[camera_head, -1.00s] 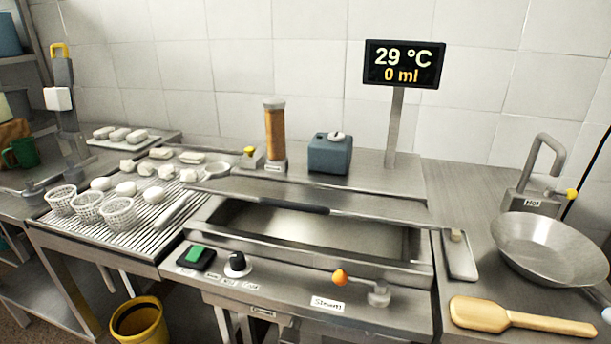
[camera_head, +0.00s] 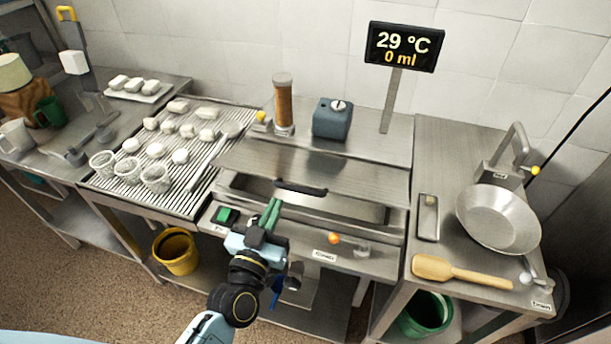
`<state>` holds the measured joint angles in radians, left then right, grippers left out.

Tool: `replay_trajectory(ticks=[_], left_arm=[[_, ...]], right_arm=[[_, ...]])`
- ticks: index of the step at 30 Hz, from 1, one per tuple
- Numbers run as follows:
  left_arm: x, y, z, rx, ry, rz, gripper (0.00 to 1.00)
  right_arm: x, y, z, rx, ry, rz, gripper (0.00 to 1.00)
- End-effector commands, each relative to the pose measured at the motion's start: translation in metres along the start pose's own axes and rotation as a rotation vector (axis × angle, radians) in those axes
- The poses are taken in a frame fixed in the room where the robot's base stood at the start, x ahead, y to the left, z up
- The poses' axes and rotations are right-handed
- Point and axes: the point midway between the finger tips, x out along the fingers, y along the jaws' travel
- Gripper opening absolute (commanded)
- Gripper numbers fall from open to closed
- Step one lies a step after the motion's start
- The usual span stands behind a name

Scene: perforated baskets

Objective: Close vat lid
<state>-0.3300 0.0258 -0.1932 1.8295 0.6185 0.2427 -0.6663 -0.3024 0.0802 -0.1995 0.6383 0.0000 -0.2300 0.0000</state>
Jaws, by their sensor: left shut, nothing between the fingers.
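The steel vat (camera_head: 338,212) is set into the middle counter. Its flat steel lid (camera_head: 345,176) lies over the back part of the opening, with a dark bar handle (camera_head: 301,188) along its front edge. The front part of the vat is open and looks empty inside. My left gripper (camera_head: 270,213) is in front of the vat at its left, with its green fingers together and empty. The fingertips point up toward the handle, a little below and left of it in the picture. My right gripper is not in view.
A control panel with a green switch (camera_head: 225,215) and an orange-knobbed lever (camera_head: 334,238) is on the counter front. Left is a ribbed drain table (camera_head: 215,140) with white baskets and cheese pieces. Right are a steel bowl (camera_head: 498,218) and a wooden paddle (camera_head: 460,271).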

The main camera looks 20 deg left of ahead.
Motion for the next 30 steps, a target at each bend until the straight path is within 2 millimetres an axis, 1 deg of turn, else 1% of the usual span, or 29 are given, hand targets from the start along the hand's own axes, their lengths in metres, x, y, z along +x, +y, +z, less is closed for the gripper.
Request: replay_trajectory(ticks=[1,5,8,15,20,21,24,27,30], left_arm=[[0.002,-0.001,-0.004,0.000,0.004,-0.006,0.00],[0.011,-0.002,-0.004,0.000,0.010,-0.012,0.00],[0.026,-0.002,-0.005,0.000,0.011,-0.012,0.00],[0.075,-0.002,-0.005,0.001,0.011,-0.010,0.00],[0.104,-0.003,-0.005,0.000,0.010,-0.010,0.00],[0.099,-0.003,0.007,0.004,0.003,-0.008,0.00],[0.093,-0.003,0.021,0.004,0.004,-0.008,0.00],[0.090,-0.003,0.029,0.002,0.006,-0.009,0.00],[0.088,-0.002,0.033,0.001,0.007,-0.009,0.00]], right_arm=[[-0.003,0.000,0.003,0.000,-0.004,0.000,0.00],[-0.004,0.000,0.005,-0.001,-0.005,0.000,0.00],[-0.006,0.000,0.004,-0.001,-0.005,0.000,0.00],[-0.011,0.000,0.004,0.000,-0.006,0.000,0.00],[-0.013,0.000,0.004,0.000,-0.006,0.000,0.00],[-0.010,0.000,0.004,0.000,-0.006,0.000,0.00],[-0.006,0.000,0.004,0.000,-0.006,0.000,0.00],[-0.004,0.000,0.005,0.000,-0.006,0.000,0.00],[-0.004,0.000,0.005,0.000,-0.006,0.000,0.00]])
